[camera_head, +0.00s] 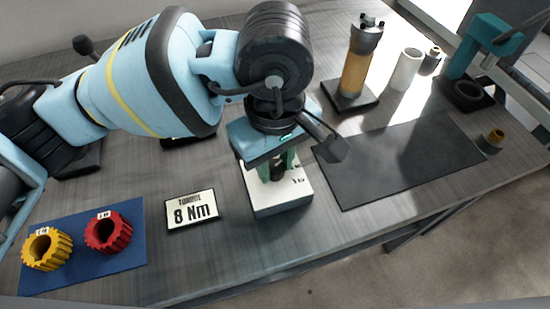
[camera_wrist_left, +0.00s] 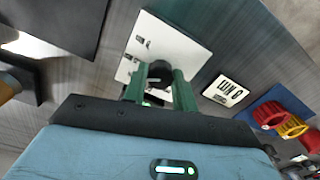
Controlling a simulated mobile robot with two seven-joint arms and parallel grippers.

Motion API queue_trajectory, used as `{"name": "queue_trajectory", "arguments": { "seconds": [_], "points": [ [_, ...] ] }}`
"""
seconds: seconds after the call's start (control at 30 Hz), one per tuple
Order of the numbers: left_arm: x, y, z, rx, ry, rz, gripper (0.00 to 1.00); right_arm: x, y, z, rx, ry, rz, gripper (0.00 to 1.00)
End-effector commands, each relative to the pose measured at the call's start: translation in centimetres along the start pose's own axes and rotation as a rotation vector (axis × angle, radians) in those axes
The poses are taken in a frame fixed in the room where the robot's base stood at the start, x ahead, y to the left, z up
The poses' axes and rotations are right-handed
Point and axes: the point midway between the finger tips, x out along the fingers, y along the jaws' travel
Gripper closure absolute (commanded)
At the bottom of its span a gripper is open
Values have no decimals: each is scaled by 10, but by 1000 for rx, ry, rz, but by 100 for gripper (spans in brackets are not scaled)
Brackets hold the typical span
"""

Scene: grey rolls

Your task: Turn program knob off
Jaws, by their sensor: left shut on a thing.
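The program knob (camera_head: 277,174) is a small black knob on the top face of a white box (camera_head: 285,204) on the table. My left gripper (camera_head: 277,163) reaches down over the box from above. Its green fingers are shut on the knob, one on each side. In the left wrist view the knob (camera_wrist_left: 159,72) shows as a dark round piece between the fingertips of the gripper (camera_wrist_left: 158,82). Small dark marks show on the box's white face (camera_wrist_left: 150,38). The knob's exact pointing direction is hidden. My right gripper is not in view.
A "TORQUE 8 Nm" sign (camera_head: 192,210) stands left of the box. Yellow (camera_head: 47,248) and red (camera_head: 108,232) toothed rings sit on a blue mat (camera_head: 90,272). A dark mat (camera_head: 400,165) lies to the right. An amber cylinder (camera_head: 356,72), white roll (camera_head: 406,70) and teal device (camera_head: 485,38) stand behind.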

Motion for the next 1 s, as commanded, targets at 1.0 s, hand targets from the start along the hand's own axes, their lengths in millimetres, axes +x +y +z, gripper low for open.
{"name": "queue_trajectory", "arguments": {
  "seconds": [1.0],
  "points": [
    [-2, -1, 0, -917, 2, 3, 95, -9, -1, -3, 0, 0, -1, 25]
  ]
}}
